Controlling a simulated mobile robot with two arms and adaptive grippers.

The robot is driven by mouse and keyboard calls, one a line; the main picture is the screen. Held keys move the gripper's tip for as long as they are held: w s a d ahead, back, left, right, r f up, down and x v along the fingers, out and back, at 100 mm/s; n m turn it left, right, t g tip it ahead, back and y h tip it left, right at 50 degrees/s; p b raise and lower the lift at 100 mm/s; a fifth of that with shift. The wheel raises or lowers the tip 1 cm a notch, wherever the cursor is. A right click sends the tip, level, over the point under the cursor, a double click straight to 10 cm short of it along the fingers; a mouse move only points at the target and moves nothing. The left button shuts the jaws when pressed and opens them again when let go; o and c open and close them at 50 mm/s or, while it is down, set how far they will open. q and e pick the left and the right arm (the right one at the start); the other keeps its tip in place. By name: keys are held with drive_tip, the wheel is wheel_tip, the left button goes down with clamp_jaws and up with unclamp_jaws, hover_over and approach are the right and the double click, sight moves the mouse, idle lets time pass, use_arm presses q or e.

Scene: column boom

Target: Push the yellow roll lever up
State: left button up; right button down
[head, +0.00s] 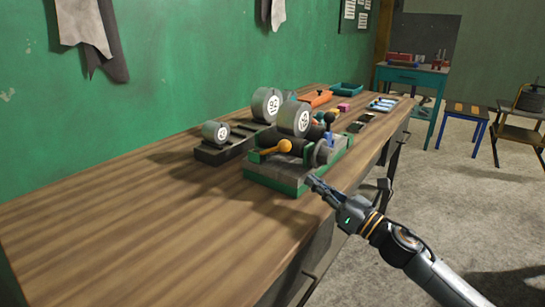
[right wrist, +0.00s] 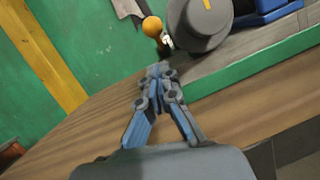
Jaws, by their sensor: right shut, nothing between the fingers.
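The yellow roll lever (head: 284,146) is on the near side of a green-based device (head: 270,182) on the workbench. It lies almost level, with its round knob at the right and its arm running left. An orange-yellow ball, which looks like its knob, shows in the right wrist view (right wrist: 152,26), beyond my fingertips. My right gripper (head: 311,181) is shut and empty, just off the device's near right corner, below and right of the lever and apart from it. It also shows in the right wrist view (right wrist: 158,70). My left gripper is out of view.
A grey wheel (head: 321,153) sits right of the lever, close to my right gripper. A black unit (head: 215,153) is behind at left. The wooden bench (head: 130,220) is clear at the left front.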

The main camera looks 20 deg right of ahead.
sight(285, 171)
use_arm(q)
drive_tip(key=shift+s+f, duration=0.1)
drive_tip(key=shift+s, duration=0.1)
use_arm(e)
drive_tip(key=shift+s, duration=0.15)
drive_tip(key=shift+r, duration=0.1)
drive_tip(key=shift+w+a+r, duration=0.15)
drive_tip(key=shift+w+a, duration=0.05)
drive_tip(key=shift+w, duration=0.2)
drive_tip(key=p+x, duration=0.1)
drive_tip(key=x, duration=0.6)
drive_tip(key=shift+w+a+r+p, duration=0.1)
drive_tip(key=shift+w+a+p, duration=0.05)
drive_tip(key=shift+w+p, duration=0.15)
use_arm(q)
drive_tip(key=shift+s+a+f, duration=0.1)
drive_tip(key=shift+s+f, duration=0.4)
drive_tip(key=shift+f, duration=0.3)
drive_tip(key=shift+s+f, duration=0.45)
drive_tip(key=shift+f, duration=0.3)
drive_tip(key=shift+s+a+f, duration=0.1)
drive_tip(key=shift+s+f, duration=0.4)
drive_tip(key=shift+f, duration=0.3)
use_arm(e)
drive_tip(key=shift+w+a, duration=0.35)
drive_tip(key=shift+w, duration=0.25)
drive_tip(key=shift+r, duration=0.15)
